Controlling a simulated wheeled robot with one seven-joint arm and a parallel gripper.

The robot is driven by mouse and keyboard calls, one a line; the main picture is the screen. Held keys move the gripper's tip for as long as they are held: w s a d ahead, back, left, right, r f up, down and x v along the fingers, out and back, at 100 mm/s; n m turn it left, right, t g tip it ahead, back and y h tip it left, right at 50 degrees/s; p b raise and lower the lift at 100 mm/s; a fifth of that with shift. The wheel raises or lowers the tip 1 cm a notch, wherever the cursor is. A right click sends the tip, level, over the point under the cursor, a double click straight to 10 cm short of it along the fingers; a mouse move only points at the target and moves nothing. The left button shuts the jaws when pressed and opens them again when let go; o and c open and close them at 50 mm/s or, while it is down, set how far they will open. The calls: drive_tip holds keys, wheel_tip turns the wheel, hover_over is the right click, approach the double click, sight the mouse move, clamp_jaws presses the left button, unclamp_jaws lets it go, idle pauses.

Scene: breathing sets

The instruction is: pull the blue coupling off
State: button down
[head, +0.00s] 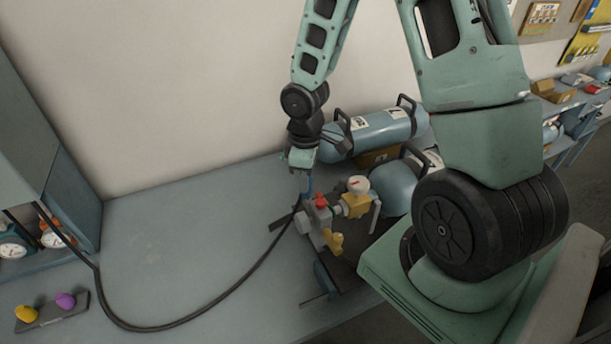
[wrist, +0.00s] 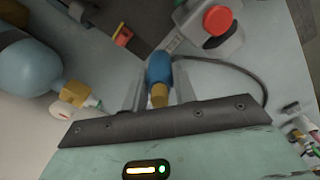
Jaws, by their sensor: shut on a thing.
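My gripper (head: 306,182) points down over the grey valve block (head: 318,222) with the red knob (head: 320,200). Its fingers, in the wrist view (wrist: 158,88), are shut on the blue coupling (wrist: 159,68), which has a brass-coloured end towards my palm. In the head view the coupling (head: 308,187) shows as a small blue strip below the fingers, mostly hidden. In the wrist view the red knob (wrist: 217,20) and a grey metal fitting lie just beyond the coupling. I cannot tell whether the coupling still touches the fitting.
A black hose (head: 215,302) loops across the bench from the left cabinet to the block. A gauge (head: 357,184) with a yellow body stands right of the block. Blue cylinders (head: 375,132) lie behind. A holder with yellow and purple pieces (head: 65,301) sits front left.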

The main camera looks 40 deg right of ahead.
drive_tip(key=shift+r, duration=0.15)
drive_tip(key=shift+r+p, duration=4.25)
